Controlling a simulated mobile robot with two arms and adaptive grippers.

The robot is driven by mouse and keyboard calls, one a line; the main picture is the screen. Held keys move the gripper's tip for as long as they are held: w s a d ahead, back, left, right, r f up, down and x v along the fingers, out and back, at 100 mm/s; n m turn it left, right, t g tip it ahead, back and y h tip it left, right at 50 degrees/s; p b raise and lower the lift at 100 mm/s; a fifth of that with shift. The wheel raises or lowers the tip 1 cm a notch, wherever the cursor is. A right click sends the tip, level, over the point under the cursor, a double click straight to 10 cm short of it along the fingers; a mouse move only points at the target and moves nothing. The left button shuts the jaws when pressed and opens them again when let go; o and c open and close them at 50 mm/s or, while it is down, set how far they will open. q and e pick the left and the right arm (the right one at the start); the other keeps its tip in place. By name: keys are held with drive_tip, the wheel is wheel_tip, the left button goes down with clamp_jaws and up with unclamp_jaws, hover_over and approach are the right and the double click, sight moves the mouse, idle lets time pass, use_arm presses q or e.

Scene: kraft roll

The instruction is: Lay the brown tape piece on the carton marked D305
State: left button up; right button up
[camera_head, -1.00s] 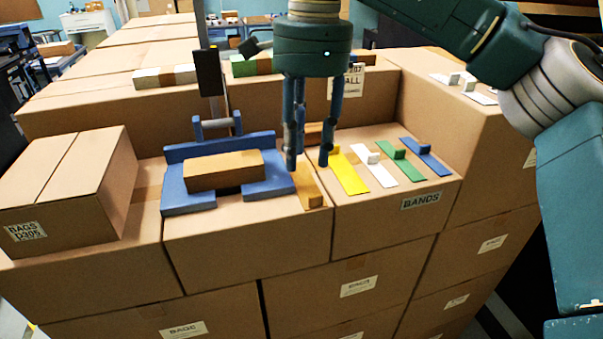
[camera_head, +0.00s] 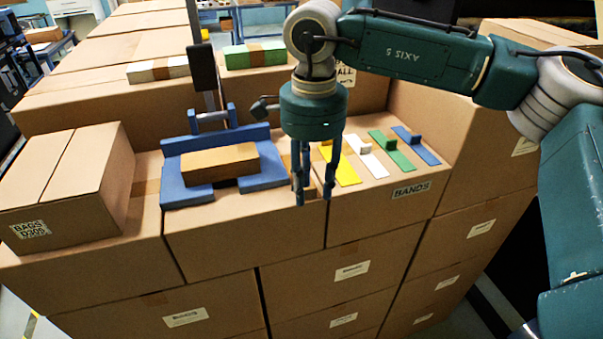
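The brown tape piece (camera_head: 311,183) lies flat on the carton top between the blue holder and the yellow strip. It is mostly hidden behind my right gripper (camera_head: 314,198). My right gripper points down with its fingers apart, one on each side of the visible part of the piece. I cannot tell whether they touch it. The carton marked D305 (camera_head: 95,190) stands at the left with its label on the front face and a clear top. My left gripper is not in view.
A blue holder (camera_head: 180,190) with a brown block (camera_head: 220,163) and an upright post stands between the D305 carton and my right gripper. Yellow (camera_head: 345,172), white, green and blue strips with tabs lie to the right. Taller cartons stand behind and at right.

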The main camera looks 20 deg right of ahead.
drive_tip(key=c, duration=0.9)
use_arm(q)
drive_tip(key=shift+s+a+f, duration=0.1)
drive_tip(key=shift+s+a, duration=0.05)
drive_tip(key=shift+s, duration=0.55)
use_arm(e)
clamp_jaws()
